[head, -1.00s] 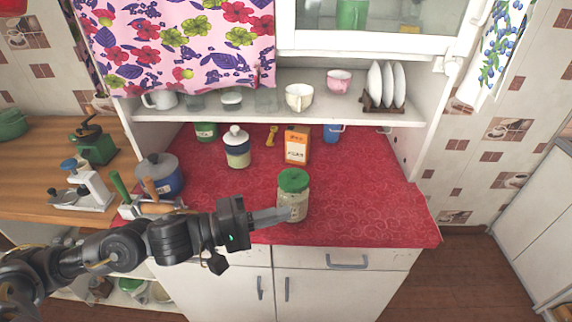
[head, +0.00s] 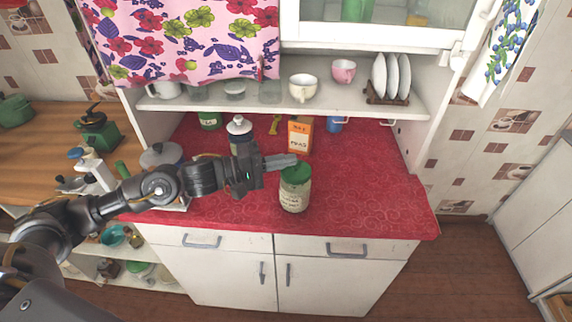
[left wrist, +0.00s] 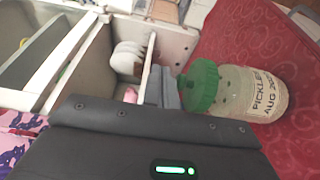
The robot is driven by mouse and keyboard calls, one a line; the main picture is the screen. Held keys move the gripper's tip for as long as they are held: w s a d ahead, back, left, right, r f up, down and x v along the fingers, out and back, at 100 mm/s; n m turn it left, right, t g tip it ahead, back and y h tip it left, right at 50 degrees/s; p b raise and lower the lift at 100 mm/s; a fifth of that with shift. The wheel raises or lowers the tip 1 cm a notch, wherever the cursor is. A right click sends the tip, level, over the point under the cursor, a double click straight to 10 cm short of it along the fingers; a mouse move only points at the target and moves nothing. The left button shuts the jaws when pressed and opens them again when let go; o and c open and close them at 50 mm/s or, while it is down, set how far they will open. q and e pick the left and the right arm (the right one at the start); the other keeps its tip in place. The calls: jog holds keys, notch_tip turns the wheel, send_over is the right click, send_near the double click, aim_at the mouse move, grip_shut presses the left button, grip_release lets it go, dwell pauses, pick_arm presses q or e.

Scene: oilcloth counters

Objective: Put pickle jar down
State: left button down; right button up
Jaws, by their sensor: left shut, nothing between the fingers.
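The pickle jar (head: 294,194), clear with a green lid and a cream label, stands upright on the red oilcloth counter (head: 365,200) near its front edge. In the left wrist view the jar (left wrist: 250,92) lies sideways in the picture, its label reading "PICKLES AUG". My left gripper (head: 292,161) is shut and empty, with its fingertips at the height of the green lid, just behind or above it. The fingers also show beside the lid in the left wrist view (left wrist: 168,88). I cannot tell whether they touch the lid. My right gripper is in neither view.
Behind the jar stand an orange box (head: 300,135), a white-lidded jar (head: 239,128), a blue mug (head: 335,124) and a green-labelled jar (head: 209,120). A pot (head: 162,156) is at the left. A shelf (head: 340,105) overhangs the back. The counter right of the jar is clear.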

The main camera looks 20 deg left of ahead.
pick_arm(q)
jog(key=w+a+p, duration=0.2)
jog(key=w, duration=0.7)
jog(key=f+p, duration=0.1)
jog(key=f, duration=0.5)
jog(key=f+p, duration=0.1)
jog(key=f, duration=0.3)
jog(key=shift+s+p, duration=0.25)
jog(key=shift+p, duration=0.05)
jog(key=shift+s+r+p, duration=0.1)
jog(key=shift+s+p, duration=0.1)
jog(key=shift+p, duration=0.25)
jog(key=shift+s, duration=0.35)
jog(key=shift+w, duration=0.1)
